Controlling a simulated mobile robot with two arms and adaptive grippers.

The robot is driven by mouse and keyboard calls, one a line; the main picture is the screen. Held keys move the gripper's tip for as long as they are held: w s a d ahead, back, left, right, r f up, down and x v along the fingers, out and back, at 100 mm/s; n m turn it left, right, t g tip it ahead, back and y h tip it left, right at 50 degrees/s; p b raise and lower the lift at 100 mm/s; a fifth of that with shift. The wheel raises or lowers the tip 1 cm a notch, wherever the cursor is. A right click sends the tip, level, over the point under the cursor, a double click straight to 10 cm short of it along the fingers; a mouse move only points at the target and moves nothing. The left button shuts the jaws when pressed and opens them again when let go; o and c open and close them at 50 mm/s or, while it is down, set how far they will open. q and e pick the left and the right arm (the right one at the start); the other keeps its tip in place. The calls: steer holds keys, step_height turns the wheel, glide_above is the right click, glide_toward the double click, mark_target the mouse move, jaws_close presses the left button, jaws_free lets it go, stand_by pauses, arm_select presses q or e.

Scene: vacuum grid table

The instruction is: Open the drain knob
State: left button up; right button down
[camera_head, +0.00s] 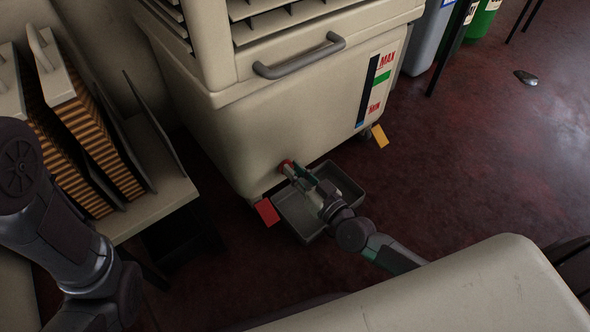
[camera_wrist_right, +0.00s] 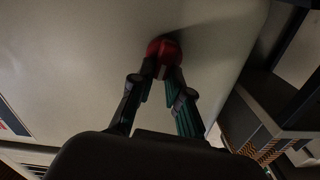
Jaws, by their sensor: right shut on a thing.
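The drain knob (camera_head: 286,167) is small and red, low on the front of a cream tank (camera_head: 235,150). My right gripper (camera_head: 292,171) reaches it from the lower right and is shut on it. In the right wrist view the red knob (camera_wrist_right: 163,48) sits between the two fingertips of my right gripper (camera_wrist_right: 162,66), against the tank wall. The fingers cover part of the knob, so how far it is turned cannot be told. My left arm stands at the left edge of the head view; its gripper is not in view.
A grey tray (camera_head: 290,213) lies on the dark red floor under the knob and my right gripper. A red tag (camera_head: 267,212) and a yellow tag (camera_head: 380,136) are at the tank's bottom. A shelf with striped filters (camera_head: 95,140) stands close on the left.

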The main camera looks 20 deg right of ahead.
steer(key=m, duration=0.3)
steer(key=shift+d+f+m+p, duration=0.1)
steer(key=shift+d+m+p, duration=0.1)
steer(key=shift+m+p, duration=0.1)
steer(key=m, duration=0.4)
steer(key=shift+w+d+f+m, duration=0.15)
steer(key=shift+d+f+m, duration=0.1)
steer(key=shift+m, duration=0.05)
steer(key=shift+d+f+m+b, duration=0.1)
steer(key=shift+f+m+b, duration=0.15)
steer(key=shift+m, duration=1.6)
steer(key=shift+d+f+m+b, duration=0.15)
steer(key=shift+f+m, duration=0.1)
steer(key=shift+m, duration=1.6)
steer(key=shift+a, duration=0.15)
steer(key=c, duration=1.1)
jaws_free()
steer(key=v, duration=1.2)
steer(key=shift+r, duration=0.1)
